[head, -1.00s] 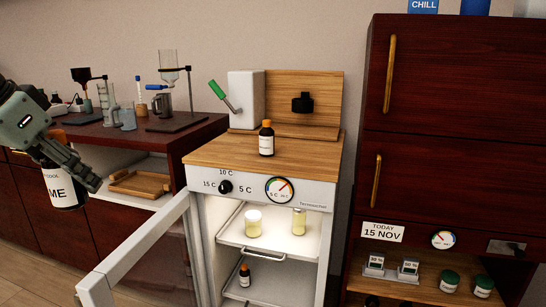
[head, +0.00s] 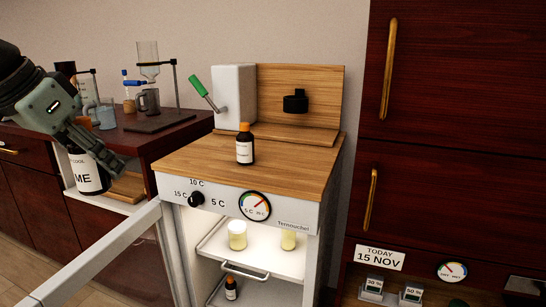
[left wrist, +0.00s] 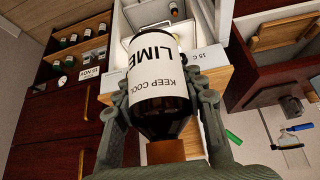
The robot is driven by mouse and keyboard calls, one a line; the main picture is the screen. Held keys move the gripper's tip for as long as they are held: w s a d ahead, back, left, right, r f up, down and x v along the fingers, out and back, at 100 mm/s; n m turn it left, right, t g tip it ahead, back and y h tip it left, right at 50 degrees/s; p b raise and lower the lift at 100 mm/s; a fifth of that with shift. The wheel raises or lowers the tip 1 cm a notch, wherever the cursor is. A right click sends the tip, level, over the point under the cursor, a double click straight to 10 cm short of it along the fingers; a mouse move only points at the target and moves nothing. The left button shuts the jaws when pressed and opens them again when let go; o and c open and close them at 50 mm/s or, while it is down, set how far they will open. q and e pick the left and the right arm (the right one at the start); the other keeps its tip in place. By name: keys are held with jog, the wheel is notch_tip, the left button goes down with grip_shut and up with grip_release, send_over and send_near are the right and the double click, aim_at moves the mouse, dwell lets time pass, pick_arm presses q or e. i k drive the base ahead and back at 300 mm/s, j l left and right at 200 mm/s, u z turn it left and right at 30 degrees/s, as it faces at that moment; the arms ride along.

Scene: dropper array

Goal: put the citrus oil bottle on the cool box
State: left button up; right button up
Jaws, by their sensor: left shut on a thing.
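My left gripper (head: 97,148) is shut on a dark brown bottle (head: 87,178) with a white label at the left of the head view. In the left wrist view the bottle (left wrist: 160,85) reads "LIME" and "KEEP COOL", and its brown cap (left wrist: 165,150) points towards the camera. My right gripper is not in view.
A small brown bottle with an orange cap (head: 245,152) stands on the cool box top, before a white block with a green-handled lever (head: 235,97). Jars (head: 237,235) stand inside the box. The top's front left is clear. Tall dark cabinets (head: 455,190) stand right.

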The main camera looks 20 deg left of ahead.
aim_at(280, 168)
jog(key=i+l, duration=0.5)
jog(key=i, duration=0.15)
jog(key=i+l, duration=0.5)
jog(key=i, duration=0.1)
